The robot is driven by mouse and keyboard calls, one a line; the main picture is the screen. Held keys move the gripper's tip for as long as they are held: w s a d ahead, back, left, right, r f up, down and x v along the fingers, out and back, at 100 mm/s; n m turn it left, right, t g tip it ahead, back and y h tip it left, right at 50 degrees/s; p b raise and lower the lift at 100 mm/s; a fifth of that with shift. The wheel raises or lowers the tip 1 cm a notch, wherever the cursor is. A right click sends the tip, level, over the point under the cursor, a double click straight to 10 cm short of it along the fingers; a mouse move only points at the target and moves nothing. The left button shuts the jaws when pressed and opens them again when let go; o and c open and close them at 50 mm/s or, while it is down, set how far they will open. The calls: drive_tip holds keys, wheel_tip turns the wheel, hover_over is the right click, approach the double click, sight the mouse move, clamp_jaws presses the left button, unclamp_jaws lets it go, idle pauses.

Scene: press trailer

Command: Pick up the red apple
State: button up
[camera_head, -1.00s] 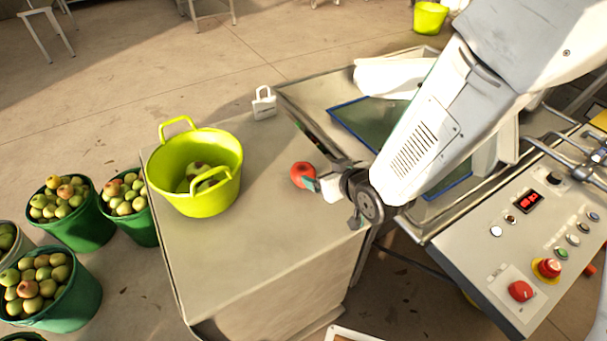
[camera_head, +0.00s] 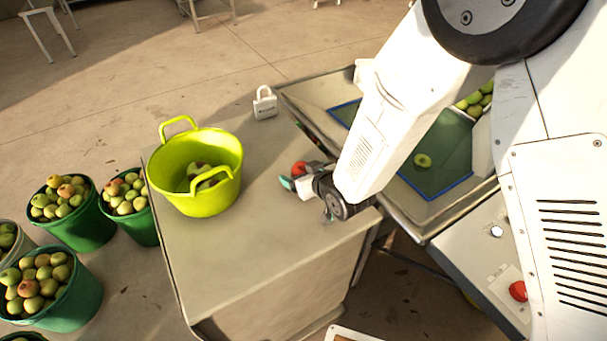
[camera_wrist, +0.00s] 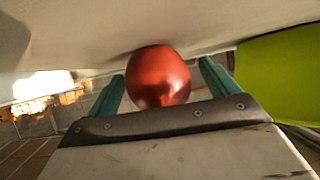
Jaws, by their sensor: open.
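The red apple (camera_head: 299,168) sits on the grey table top, to the right of the yellow-green bucket. My gripper (camera_head: 290,181) is low over the table beside the apple and partly hides it in the head view. In the wrist view the apple (camera_wrist: 158,76) lies between the two green fingers (camera_wrist: 160,92), close ahead of the palm. The fingers are open, with a visible gap on each side of the apple.
A yellow-green bucket (camera_head: 188,202) holding a few apples stands on the table (camera_head: 240,262). A metal press tray (camera_head: 310,92) adjoins on the right. Green buckets of apples (camera_head: 80,235) stand at left.

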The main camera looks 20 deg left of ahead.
sight(303, 166)
drive_tip(key=shift+c, duration=0.4)
drive_tip(key=c, duration=1.1)
drive_tip(key=shift+r, duration=0.1)
wheel_tip(303, 166, up, 10)
drive_tip(key=shift+f, duration=0.1)
drive_tip(key=shift+d, duration=0.1)
